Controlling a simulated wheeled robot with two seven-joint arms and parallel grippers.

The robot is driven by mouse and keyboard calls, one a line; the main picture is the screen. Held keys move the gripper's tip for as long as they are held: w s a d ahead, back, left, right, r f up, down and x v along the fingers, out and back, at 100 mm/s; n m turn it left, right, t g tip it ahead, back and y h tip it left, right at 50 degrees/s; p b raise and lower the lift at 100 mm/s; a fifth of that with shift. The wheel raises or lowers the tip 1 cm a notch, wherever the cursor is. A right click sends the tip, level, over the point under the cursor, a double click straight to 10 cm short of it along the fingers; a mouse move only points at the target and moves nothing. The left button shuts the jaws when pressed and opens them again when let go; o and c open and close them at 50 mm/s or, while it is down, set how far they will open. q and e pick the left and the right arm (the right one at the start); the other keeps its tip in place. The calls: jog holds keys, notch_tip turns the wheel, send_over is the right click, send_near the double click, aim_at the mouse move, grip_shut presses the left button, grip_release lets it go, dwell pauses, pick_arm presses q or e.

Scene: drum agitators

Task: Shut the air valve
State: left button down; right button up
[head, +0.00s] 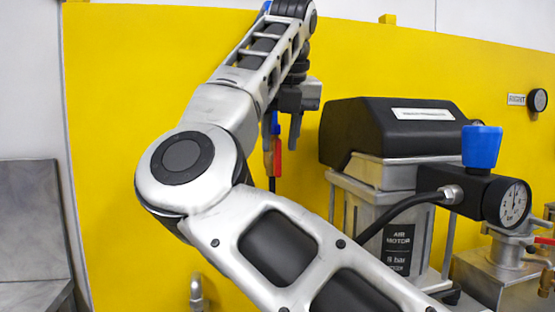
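A slim valve with a red lever (277,157) hangs in front of the yellow wall, on a vertical blue line with a black hose below. It looks like the air valve. The lever points along the line. My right gripper (295,140) is just above and to the right of the lever, fingers pointing down. Only one finger shows clearly, so its opening cannot be told. I see a small gap in the picture between it and the lever; depth is unclear. My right arm covers part of the line higher up. My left gripper is not in view.
A black-topped air motor (395,128) stands to the right, with a blue knob (482,147) and a pressure gauge (514,204) beside it. A black hose (400,210) runs from it behind my forearm.

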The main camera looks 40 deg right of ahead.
aim_at(281, 153)
jog(key=shift+x, duration=1.9)
jog(key=shift+w, duration=0.1)
grip_shut()
jog(key=shift+r, duration=0.1)
jog(key=shift+t+y+p, duration=0.35)
jog(key=shift+t+y, duration=0.35)
jog(key=shift+y, duration=0.3)
jog(key=shift+d+m+t+y, duration=0.15)
jog(key=shift+m+t+y, duration=0.7)
jog(key=shift+y, duration=0.95)
jog(key=shift+t+b, duration=0.25)
jog(key=shift+b, duration=0.05)
